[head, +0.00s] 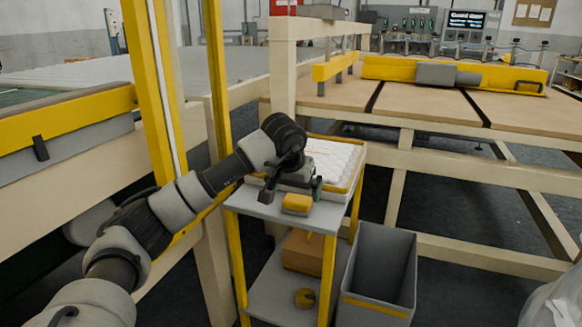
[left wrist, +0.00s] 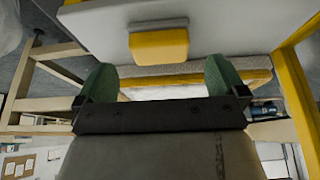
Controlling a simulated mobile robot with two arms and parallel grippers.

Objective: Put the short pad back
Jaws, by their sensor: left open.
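A white quilted pad (head: 338,158) lies in a shallow yellow-edged tray (head: 352,186) on top of a small cart (head: 268,211). I cannot tell whether it is the short pad; my left arm hides part of it. My left gripper (head: 295,187) is over the near part of the cart top, beside the pad. In the left wrist view its green fingers (left wrist: 160,78) are wide apart, with nothing gripped. The pad's white surface (left wrist: 165,91) shows beyond and between them. My right gripper is not in view.
A yellow block with a grey part (head: 297,203) sits on the cart top just in front of the gripper. A cardboard box (head: 303,252) and a yellow roll (head: 304,298) are on the lower shelf. A grey bin (head: 380,270) stands right of the cart. Yellow posts rise left.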

